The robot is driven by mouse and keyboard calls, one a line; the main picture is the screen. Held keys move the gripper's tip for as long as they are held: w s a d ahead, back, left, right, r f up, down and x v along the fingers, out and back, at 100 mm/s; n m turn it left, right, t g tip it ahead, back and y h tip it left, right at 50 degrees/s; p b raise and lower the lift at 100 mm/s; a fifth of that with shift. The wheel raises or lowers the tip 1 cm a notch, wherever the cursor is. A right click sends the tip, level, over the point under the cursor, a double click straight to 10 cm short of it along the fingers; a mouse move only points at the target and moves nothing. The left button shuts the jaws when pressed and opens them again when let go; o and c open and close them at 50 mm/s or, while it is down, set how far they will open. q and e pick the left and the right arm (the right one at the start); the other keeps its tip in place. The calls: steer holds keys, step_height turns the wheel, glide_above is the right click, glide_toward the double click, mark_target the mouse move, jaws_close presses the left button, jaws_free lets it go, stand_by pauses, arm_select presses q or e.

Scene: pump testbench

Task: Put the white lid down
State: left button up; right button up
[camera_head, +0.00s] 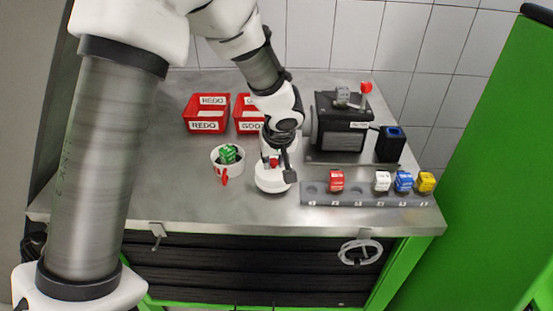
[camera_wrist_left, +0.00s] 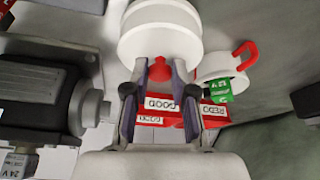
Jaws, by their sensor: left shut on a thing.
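The white lid (camera_head: 272,182) with a red knob is at the middle of the metal table, right of the white mug (camera_head: 226,168). My left gripper (camera_head: 278,160) is above it, pointing down, with its fingers at the knob. In the left wrist view the white round lid (camera_wrist_left: 160,28) is at the top and its red knob (camera_wrist_left: 173,70) lies between the fingertips (camera_wrist_left: 160,72). The gripper is shut on the lid. I cannot tell whether the lid's underside touches the table. My right gripper is in neither view.
The mug has a red handle and holds a green cube (camera_head: 229,153). Red bins (camera_head: 206,124) stand behind. A black pump motor (camera_head: 340,132) stands at the back right. A grey rail (camera_head: 350,200) holds red, white, blue and yellow cubes. The table's left side is clear.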

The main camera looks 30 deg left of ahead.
arm_select(q)
steer(key=shift+w+d+f, duration=0.1)
steer(key=shift+w+f, duration=0.05)
steer(key=shift+f, duration=0.6)
steer(key=shift+f, duration=0.1)
steer(key=o, duration=0.9)
steer(key=shift+r, duration=0.2)
steer(key=p+v, duration=0.2)
steer(key=v, duration=1)
